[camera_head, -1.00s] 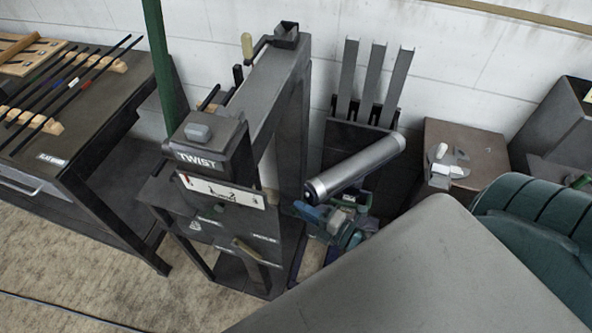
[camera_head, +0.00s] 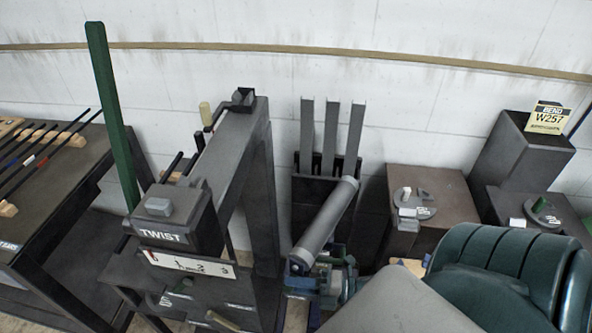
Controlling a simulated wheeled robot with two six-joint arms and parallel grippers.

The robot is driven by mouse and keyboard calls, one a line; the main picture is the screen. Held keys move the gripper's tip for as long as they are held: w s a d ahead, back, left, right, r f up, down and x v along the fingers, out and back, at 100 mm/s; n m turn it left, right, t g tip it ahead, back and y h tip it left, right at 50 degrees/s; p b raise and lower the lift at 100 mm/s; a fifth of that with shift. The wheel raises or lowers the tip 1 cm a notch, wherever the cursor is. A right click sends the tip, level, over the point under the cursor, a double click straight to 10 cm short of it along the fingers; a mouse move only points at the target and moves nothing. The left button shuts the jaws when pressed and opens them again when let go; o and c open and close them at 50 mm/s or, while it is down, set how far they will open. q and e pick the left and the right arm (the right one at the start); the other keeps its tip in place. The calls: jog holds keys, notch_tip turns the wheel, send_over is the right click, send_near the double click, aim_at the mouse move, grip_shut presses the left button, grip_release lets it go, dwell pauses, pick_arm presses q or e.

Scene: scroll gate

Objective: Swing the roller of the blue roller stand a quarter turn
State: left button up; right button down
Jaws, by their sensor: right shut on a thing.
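The grey cylindrical roller (camera_head: 328,219) lies slantwise. Its near end is low, at the blue roller stand (camera_head: 299,281), and its far end points up toward the back wall, slightly right. The stand is a small blue frame, only partly visible. My right gripper (camera_head: 330,272) is at the roller's near end, among the stand's blue parts, and is shut on the roller. Its fingertips are too small and cluttered to make out. The lower part of the stand is hidden by a grey form at the bottom edge. My left gripper is not in view.
A dark machine marked TWIST (camera_head: 165,228) stands close on the left of the stand. A black rack with upright grey bars (camera_head: 329,135) stands behind the roller. A brown box (camera_head: 428,190) is to the right. A workbench (camera_head: 62,190) is at far left.

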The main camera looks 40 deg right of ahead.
jog(key=c, duration=1.3)
grip_release()
pick_arm(q)
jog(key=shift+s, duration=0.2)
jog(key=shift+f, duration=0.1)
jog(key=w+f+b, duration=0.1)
jog(key=b, duration=0.1)
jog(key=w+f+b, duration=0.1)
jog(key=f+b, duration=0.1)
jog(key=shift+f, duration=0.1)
pick_arm(e)
jog(key=s+a+r, duration=0.1)
jog(key=s+a, duration=0.2)
jog(key=s, duration=0.1)
jog(key=s+a+r, duration=0.2)
jog(key=s+a, duration=0.1)
jog(key=s, duration=0.1)
jog(key=s+a+r, duration=0.2)
jog(key=s+a, duration=0.1)
jog(key=s, duration=0.2)
jog(key=shift+a, duration=0.4)
jog(key=shift+w, duration=0.1)
jog(key=shift+c, duration=0.5)
